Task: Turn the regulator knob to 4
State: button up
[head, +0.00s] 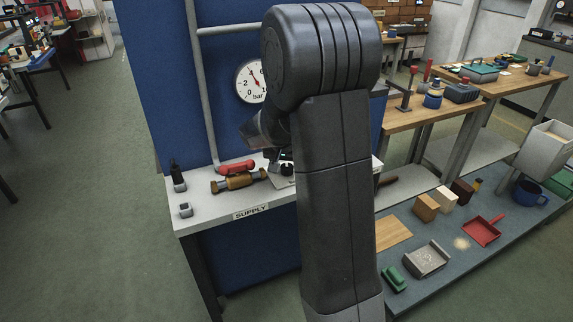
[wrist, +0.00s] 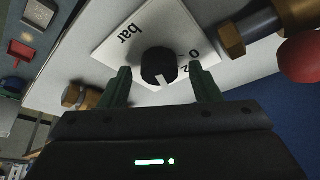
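The regulator knob (wrist: 158,67) is black and round with a pale pointer mark. It sits on a white scale plate (wrist: 125,38) printed with "bar", 0 and 2; the 4 is not readable here. In the wrist view the pointer faces the lower right, roughly toward the 2 side. My gripper (wrist: 161,70) is open, with one finger on each side of the knob and visible gaps to both. In the head view a round pressure gauge (head: 250,83) with a red needle hangs on the blue panel, partly hidden by my arm.
The white supply bench (head: 208,203) carries brass fittings (head: 238,182), a red-handled part (head: 236,167) and small grey-black items. A pipe (head: 201,80) runs up the blue panel. At right, a low shelf holds blocks, a red dustpan (head: 482,231) and a blue mug (head: 529,194).

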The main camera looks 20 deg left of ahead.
jog(key=v, duration=1.3)
jog(key=shift+r, duration=0.4)
jog(key=x, duration=1.4)
jog(key=shift+s, duration=0.15)
jog(key=shift+d, duration=0.1)
